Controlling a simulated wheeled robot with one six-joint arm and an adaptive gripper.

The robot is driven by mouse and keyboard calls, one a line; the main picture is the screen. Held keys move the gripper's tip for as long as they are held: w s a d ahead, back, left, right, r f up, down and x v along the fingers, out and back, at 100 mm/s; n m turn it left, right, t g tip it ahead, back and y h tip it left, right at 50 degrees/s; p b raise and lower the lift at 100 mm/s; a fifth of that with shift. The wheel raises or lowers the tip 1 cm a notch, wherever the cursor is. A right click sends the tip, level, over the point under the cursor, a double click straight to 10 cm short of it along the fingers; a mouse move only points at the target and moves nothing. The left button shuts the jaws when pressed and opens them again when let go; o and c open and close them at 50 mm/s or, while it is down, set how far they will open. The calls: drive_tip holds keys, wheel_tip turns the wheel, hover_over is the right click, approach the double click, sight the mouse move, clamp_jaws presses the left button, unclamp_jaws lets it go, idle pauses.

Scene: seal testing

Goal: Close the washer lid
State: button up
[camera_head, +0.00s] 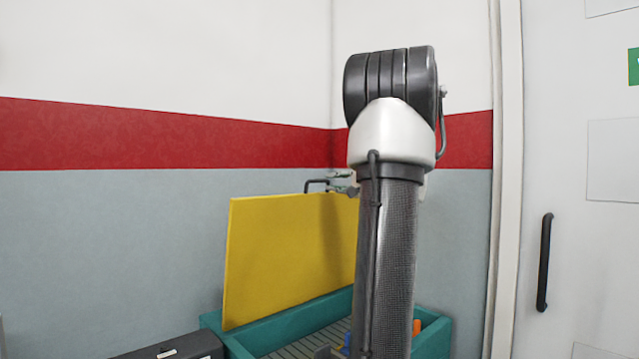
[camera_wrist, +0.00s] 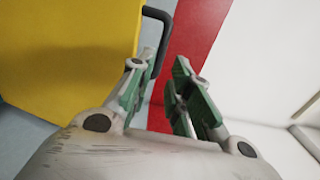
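The yellow washer lid (camera_head: 285,250) stands raised and upright at the back of the teal washer (camera_head: 290,322). A dark bar handle (camera_head: 318,184) sticks up from its top edge. In the wrist view, the lid (camera_wrist: 65,50) fills the upper left and its handle (camera_wrist: 165,25) reaches down beside the left finger. My gripper (camera_wrist: 162,78) has its green-padded fingers apart, with nothing seen held between them. In the head view, my gripper (camera_head: 343,182) shows only partly, just right of the handle; my arm hides the rest. Whether a finger touches the handle, I cannot tell.
A dark case (camera_head: 170,350) sits at the lower left. Walls stand close behind, and a door with a black handle (camera_head: 545,262) is at right.

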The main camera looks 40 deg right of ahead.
sight(321, 181)
drive_tip(key=w, duration=0.7)
drive_tip(key=shift+w+a, duration=0.15)
drive_tip(key=shift+w, duration=0.25)
clamp_jaws()
